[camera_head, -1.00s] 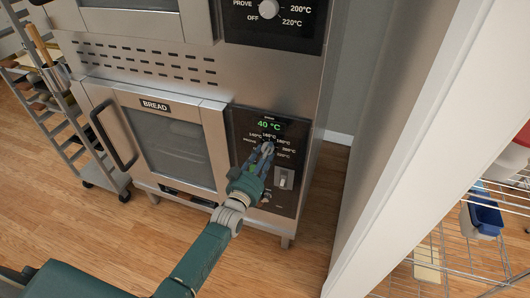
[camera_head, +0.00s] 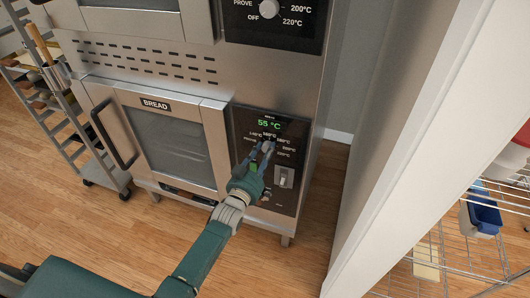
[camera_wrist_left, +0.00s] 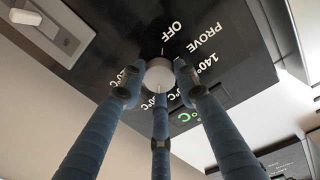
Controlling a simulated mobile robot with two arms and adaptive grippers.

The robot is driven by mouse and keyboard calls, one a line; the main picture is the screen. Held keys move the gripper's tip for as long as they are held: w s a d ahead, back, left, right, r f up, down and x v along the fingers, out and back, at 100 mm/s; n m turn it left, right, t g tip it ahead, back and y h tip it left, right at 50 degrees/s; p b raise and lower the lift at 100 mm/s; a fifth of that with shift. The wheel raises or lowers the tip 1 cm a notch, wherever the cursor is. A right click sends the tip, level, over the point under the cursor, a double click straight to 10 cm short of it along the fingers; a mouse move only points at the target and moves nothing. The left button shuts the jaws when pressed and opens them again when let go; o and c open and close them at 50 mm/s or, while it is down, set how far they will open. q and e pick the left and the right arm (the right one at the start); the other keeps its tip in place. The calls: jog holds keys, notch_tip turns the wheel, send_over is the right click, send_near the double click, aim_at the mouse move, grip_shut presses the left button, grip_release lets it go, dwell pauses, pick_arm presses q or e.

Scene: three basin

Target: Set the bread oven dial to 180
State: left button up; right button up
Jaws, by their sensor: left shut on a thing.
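The bread oven (camera_head: 216,146), labelled BREAD, has a black control panel (camera_head: 237,131) to the right of its closed door. Its green display (camera_head: 269,125) reads 55 °C. My left gripper (camera_head: 266,149) is at the panel with its fingers around the dial, which they largely cover in the head view. In the left wrist view, the pale round dial (camera_wrist_left: 159,72) sits between the three blue fingers of this gripper (camera_wrist_left: 157,76), which are shut on it. OFF, PROVE and 140 show beside the dial; other numbers are partly hidden by the fingers. My right gripper is not in view.
A rocker switch (camera_head: 284,178) sits at the panel's right, below the dial. Another oven's dial (camera_head: 268,9) is above. A rack (camera_head: 110,170) stands left of the oven. A white wall edge (camera_head: 410,150) and wire shelves (camera_head: 450,262) are at right.

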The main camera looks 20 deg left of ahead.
pick_arm(q)
jog(key=o, duration=1.2)
jog(key=shift+r, duration=0.2)
jog(key=shift+c, duration=0.2)
jog(key=shift+s+f, duration=0.2)
jog(key=shift+s, duration=0.25)
jog(key=s+a, duration=0.1)
jog(key=s, duration=1)
jog(key=shift+r, duration=0.15)
